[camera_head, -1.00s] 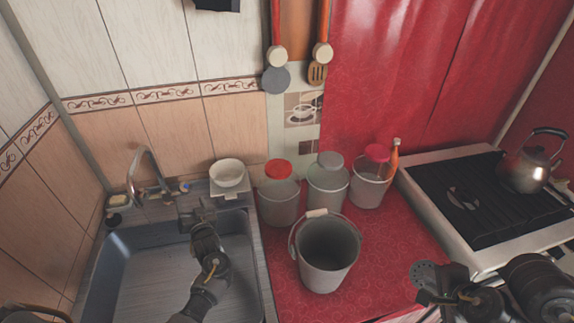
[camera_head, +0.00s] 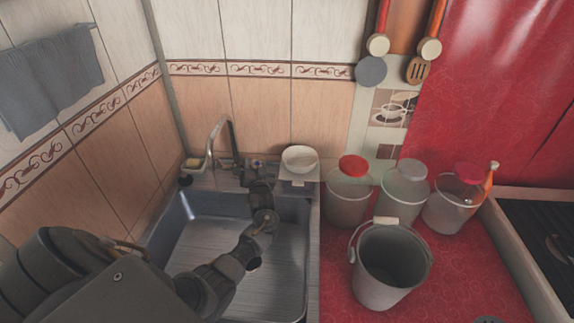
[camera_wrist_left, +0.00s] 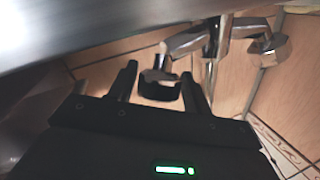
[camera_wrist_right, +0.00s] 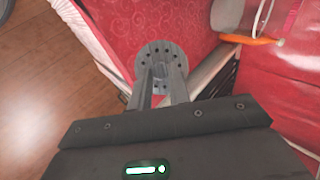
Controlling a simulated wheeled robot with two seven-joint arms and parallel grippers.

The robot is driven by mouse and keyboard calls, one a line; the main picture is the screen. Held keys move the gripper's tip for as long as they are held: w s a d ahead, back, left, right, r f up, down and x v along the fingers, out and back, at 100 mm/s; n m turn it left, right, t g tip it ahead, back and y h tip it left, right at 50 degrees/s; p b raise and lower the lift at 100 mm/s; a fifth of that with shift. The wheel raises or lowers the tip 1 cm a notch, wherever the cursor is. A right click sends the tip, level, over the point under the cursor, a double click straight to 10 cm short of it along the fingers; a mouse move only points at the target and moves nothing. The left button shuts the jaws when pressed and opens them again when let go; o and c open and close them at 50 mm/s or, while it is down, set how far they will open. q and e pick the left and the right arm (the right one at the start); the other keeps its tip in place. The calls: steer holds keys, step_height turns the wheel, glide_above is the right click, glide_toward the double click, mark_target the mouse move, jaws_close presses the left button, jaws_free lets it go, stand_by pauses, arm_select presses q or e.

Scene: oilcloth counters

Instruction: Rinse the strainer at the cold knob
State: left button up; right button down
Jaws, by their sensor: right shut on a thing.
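The strainer is a grey perforated disc (camera_wrist_right: 160,62) in the right wrist view, held by my right gripper (camera_wrist_right: 162,88), which is shut on it. Only its edge shows at the bottom of the head view (camera_head: 488,320). The curved tap (camera_head: 215,138) stands at the back of the sink, with a small blue-marked knob (camera_head: 257,164) near it. My left gripper (camera_head: 245,175) is open beside the tap's base. In the left wrist view a metal knob (camera_wrist_left: 160,76) shows between its fingers; I cannot tell whether they touch it. The tap also shows there (camera_wrist_left: 213,50).
The sink basin (camera_head: 205,245) is empty under my left arm. A white bowl (camera_head: 299,159) stands right of the tap. Lidded tubs (camera_head: 347,200) and an open grey bucket (camera_head: 388,275) stand on the red counter (camera_head: 455,270). The stove (camera_head: 535,215) is at the far right.

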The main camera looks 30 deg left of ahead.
arm_select(q)
steer(key=c, duration=0.6)
steer(key=m+h+p, duration=0.1)
steer(key=r+m+t+h+p, duration=0.1)
steer(key=p, duration=0.1)
steer(key=shift+s+a, duration=0.1)
steer(key=shift+f+m+h+p, duration=0.15)
steer(key=shift+m+h+p, duration=0.45)
steer(key=shift+f+m+t+h, duration=0.3)
steer(key=shift+m+h, duration=0.1)
steer(key=shift+m, duration=0.1)
steer(key=o, duration=0.9)
steer(key=shift+o, duration=0.2)
steer(key=shift+d, duration=0.2)
